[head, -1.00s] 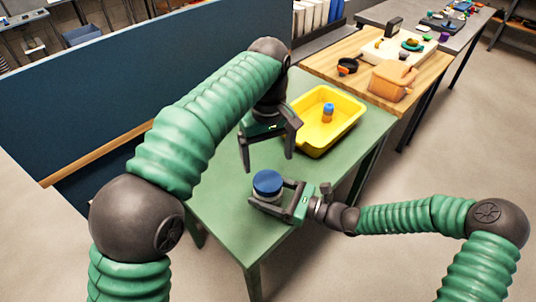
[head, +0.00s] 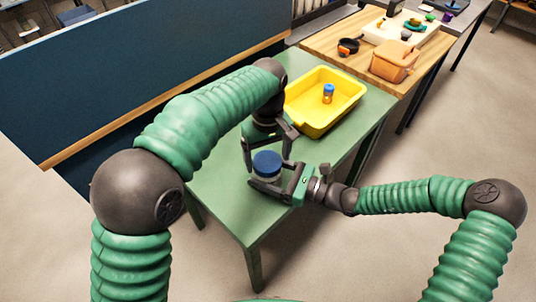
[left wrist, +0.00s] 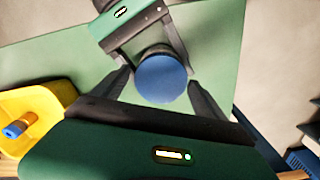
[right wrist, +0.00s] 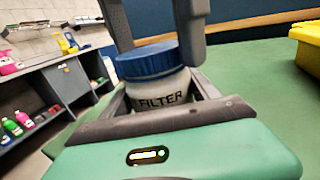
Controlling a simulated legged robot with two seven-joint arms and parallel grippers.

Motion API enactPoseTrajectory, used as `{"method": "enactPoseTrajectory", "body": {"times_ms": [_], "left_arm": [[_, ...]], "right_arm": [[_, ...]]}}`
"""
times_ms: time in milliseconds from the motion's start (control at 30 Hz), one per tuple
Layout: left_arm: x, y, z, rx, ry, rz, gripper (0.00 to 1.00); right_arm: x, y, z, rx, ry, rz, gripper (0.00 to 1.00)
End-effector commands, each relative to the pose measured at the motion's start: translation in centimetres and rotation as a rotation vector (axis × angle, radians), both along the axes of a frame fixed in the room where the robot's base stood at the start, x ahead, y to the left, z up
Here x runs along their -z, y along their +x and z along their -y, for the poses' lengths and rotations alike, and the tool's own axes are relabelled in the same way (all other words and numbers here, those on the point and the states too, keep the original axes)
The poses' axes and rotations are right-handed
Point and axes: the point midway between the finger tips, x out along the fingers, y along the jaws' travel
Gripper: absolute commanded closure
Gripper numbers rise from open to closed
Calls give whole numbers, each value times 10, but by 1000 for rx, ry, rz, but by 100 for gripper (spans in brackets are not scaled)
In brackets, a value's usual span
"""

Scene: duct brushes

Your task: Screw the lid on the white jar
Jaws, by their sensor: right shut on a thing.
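The white jar (right wrist: 160,92), marked "FILTER", stands upright on the green table with the blue lid (right wrist: 147,62) on its top. I cannot tell how tightly the lid sits. My right gripper (head: 266,181) is shut on the jar's body from the side. My left gripper (head: 267,159) points down over the jar. In the left wrist view its open fingers lie either side of the blue lid (left wrist: 161,78), with a gap showing on each side. In the right wrist view its fingertips are near lid height.
A yellow tray (head: 345,112) with a small blue-capped orange bottle (head: 328,93) stands behind on the green table (head: 235,222). A wooden table (head: 345,67) with an orange container (head: 394,60) adjoins it. A dark blue partition (head: 110,92) runs along the left.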

Motion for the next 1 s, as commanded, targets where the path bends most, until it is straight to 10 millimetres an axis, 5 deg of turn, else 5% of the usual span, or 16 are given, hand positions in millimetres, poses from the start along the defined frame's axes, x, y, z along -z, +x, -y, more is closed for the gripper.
{"method": "enactPoseTrajectory", "body": {"times_ms": [433,567,1000], "left_arm": [[0,0,1,1,-1,0,78],[0,0,1,34,-2,1,80],[0,1,1,987,-1,3,80]], "right_arm": [[0,0,0,-1,1,0,100],[0,0,-1,-2,0,1,100],[0,-1,-1,-3,0,1,100]]}}
